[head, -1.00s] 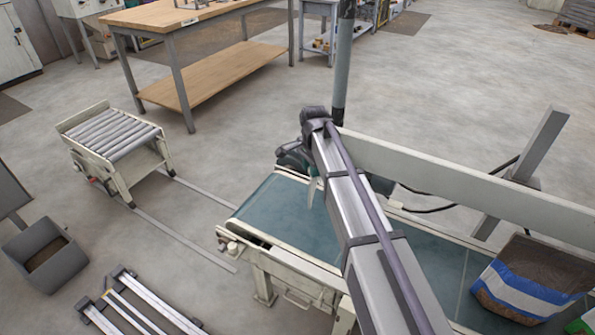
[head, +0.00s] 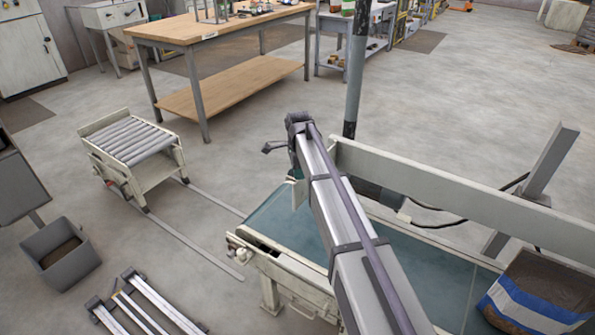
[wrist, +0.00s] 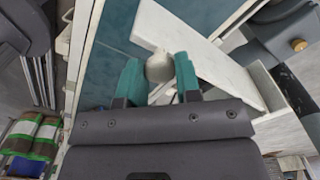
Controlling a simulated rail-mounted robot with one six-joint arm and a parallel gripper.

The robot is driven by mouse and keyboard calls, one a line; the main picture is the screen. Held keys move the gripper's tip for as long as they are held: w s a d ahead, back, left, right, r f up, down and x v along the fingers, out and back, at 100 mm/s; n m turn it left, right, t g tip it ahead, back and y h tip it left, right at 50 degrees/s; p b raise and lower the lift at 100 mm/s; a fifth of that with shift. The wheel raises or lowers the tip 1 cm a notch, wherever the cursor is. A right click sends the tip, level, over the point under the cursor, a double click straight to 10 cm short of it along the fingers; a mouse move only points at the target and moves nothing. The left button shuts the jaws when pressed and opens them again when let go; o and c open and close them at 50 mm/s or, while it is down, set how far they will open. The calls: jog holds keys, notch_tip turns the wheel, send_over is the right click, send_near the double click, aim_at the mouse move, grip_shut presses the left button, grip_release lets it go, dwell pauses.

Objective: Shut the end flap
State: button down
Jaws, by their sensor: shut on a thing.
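In the wrist view, my gripper (wrist: 159,76) has its teal fingers on either side of a round cream knob (wrist: 160,66) and is shut on it. The knob sits beside a cream, plate-like bar (wrist: 205,62), which looks like the end flap and slants across the teal belt (wrist: 113,32). In the head view, my arm reaches over the conveyor (head: 285,222) to its far side near the end. My gripper is mostly hidden there behind my arm. A small cream piece (head: 299,192) shows beside the arm, possibly the flap; its angle is hard to judge.
A long cream side rail (head: 450,185) and a dark post (head: 356,75) stand close to my arm. A bag of pellets (head: 535,295) lies on the belt at right. A roller cart (head: 133,145) and grey bin (head: 60,255) stand left, with open floor between.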

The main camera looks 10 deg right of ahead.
jog(key=c, duration=0.8)
grip_release()
jog(key=shift+w+a, duration=0.1)
jog(key=shift+w, duration=0.05)
jog(key=shift+r, duration=0.1)
notch_tip(320, 180, up, 11)
jog(key=p, duration=1.1)
jog(key=shift+f, duration=0.2)
